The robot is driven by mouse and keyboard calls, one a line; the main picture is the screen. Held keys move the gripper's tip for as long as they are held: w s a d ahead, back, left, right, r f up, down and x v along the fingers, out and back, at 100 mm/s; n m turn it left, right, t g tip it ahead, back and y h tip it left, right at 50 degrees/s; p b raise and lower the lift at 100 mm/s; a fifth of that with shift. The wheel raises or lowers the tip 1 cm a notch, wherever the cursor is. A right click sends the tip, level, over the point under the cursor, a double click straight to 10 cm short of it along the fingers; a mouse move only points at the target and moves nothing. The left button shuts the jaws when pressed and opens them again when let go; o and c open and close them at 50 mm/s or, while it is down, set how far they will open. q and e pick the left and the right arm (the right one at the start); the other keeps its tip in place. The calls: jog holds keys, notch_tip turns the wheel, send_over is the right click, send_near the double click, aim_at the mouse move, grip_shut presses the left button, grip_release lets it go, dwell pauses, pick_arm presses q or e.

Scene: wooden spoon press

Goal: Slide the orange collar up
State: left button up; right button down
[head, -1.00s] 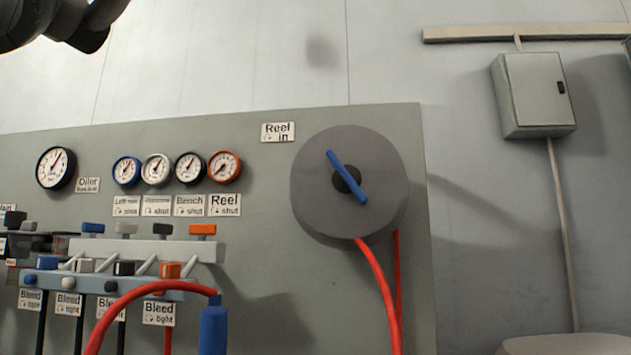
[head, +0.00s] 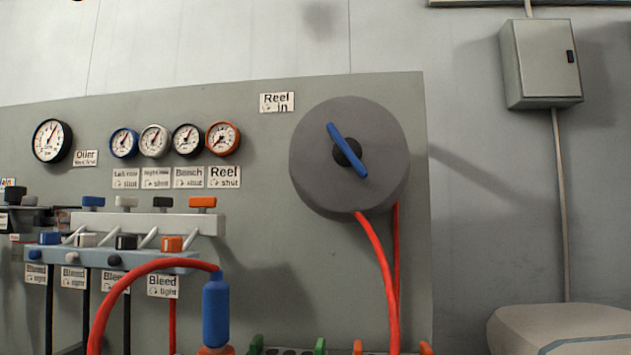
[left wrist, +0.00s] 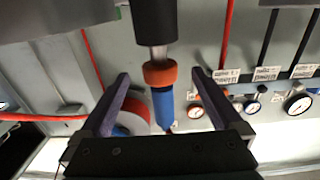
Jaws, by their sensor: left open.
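The orange collar (head: 215,350) shows at the bottom edge of the head view, just below a blue cylindrical fitting (head: 216,310) on the end of a red hose (head: 150,264). In the left wrist view the orange collar (left wrist: 160,73) sits between the blue fitting (left wrist: 163,105) and a metal stem with a black cylinder (left wrist: 155,20). My left gripper (left wrist: 161,77) is open, with one finger on each side of the collar in the picture. Gaps show on both sides, and I see no contact. Depth is hard to tell. My right gripper is not in view.
A grey panel (head: 270,215) carries gauges (head: 223,139), a manifold with coloured knobs (head: 110,258) and a hose reel (head: 350,190) with a blue handle. Green and orange parts (head: 320,346) show at the bottom edge. A grey wall box (head: 541,62) hangs at right.

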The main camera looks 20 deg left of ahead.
pick_arm(q)
jog(key=shift+p+v, duration=1.55)
jog(key=shift+v, duration=1.45)
jog(key=shift+w, duration=0.1)
jog(key=s+d+r+m+g+h+p, duration=0.1)
jog(key=s+d+r+m+g+p, duration=0.15)
jog(key=s+r+g+p, duration=0.5)
jog(key=s+d+r+m+g+h+p, duration=0.1)
jog(key=s+d+r+g+h+p, duration=0.15)
jog(key=s+r+p, duration=0.85)
jog(key=s+d+r+m+g+h+p, duration=0.1)
jog(key=s+d+r+g+p, duration=0.4)
jog(key=p, duration=0.9)
notch_tip(320, 180, up, 35)
jog(key=w+a+t+p, duration=0.1)
jog(key=w+p, duration=0.1)
jog(key=p, duration=3.3)
jog(key=shift+a, duration=0.15)
